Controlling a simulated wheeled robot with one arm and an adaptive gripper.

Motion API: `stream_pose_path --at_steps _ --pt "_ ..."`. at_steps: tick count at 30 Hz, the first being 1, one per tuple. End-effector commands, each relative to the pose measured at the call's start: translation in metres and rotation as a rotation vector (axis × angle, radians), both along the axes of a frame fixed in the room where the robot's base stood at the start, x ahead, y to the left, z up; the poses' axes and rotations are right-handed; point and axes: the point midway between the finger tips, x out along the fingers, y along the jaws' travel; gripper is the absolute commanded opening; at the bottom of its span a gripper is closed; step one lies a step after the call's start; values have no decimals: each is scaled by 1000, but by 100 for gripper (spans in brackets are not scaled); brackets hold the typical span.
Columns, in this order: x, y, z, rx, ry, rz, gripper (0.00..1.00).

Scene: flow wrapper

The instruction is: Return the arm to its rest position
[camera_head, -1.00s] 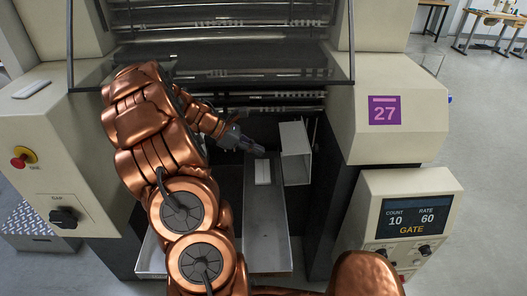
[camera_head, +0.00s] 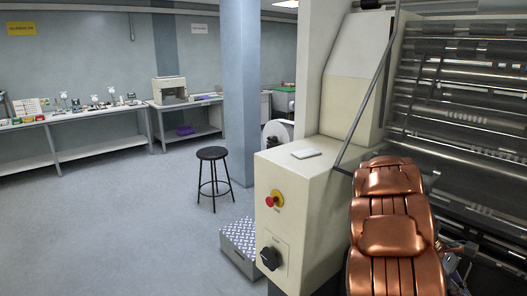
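My copper arm stands at the right of the head view, in front of the machine's rollers, with its upper links upright and its lower part cut off by the bottom edge. A small grey part (camera_head: 458,252) shows just right of the arm, low down, and seems to be my gripper. It is mostly hidden behind the arm and the frame edge. Its fingers cannot be made out, nor whether it holds anything.
The cream machine housing (camera_head: 310,205) with a red stop button (camera_head: 270,201) and black knob (camera_head: 270,258) stands close left of my arm. A tread-plate step (camera_head: 240,240), black stool (camera_head: 212,155) and blue pillar (camera_head: 240,90) stand further left. Open floor (camera_head: 120,220) lies at the left.

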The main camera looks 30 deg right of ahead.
Motion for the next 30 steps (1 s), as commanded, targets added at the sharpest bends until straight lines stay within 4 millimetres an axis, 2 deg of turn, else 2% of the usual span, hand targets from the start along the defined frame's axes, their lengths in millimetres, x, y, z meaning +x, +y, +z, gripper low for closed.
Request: stream_pose_path --at_steps 1,6,15,21,26,30 --pt "13 15 8 -22 -30 3 0" --pt "48 68 21 -73 -135 -13 0" --pt "90 170 35 -114 -328 -42 0" --pt "103 242 39 -102 -450 -65 0" --pt "105 299 39 -69 -536 -83 0" --pt "98 348 37 -28 -599 -96 0"
